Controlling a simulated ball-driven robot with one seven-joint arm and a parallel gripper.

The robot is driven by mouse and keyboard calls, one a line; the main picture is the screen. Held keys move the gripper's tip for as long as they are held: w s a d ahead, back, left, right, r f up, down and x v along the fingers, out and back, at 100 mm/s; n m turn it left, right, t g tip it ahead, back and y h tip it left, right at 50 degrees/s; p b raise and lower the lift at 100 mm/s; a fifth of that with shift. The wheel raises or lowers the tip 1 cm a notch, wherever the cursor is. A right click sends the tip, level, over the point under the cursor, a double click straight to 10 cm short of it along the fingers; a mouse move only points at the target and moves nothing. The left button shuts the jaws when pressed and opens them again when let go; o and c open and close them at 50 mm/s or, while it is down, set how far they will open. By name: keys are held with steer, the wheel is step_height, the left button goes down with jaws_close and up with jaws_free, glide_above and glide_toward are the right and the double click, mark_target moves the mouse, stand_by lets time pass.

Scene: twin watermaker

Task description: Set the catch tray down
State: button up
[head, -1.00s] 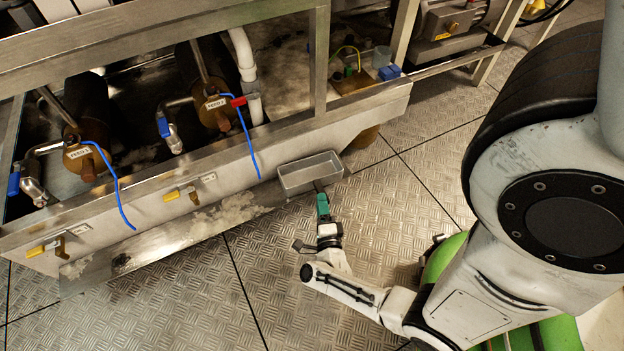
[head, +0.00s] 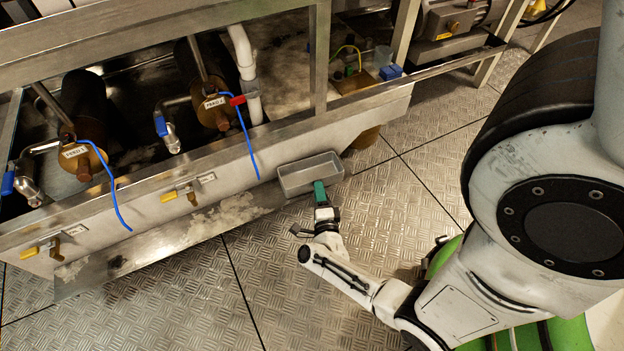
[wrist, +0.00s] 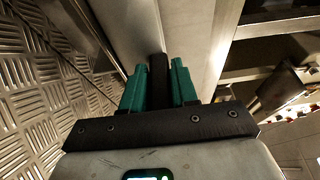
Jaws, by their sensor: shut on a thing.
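The catch tray (head: 310,174) is a shallow grey metal rectangle. In the head view it is beside the low front of the steel frame, above or at the patterned floor; I cannot tell whether it touches the floor. My gripper (head: 319,190) has green fingers and is at the tray's near side. In the wrist view the green fingers (wrist: 159,84) are shut on a dark bar between them, which looks like the tray's handle. The tray's underside is hidden.
The steel frame (head: 150,185) with brown cylinders (head: 85,155), valves and blue tubes (head: 246,140) stands behind the tray. A sloping ledge with whitish crust (head: 215,217) runs along its base to the left. The patterned metal floor (head: 400,200) is clear to the right.

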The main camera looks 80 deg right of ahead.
jaws_close()
steer(key=shift+r, duration=0.1)
stand_by(0.3)
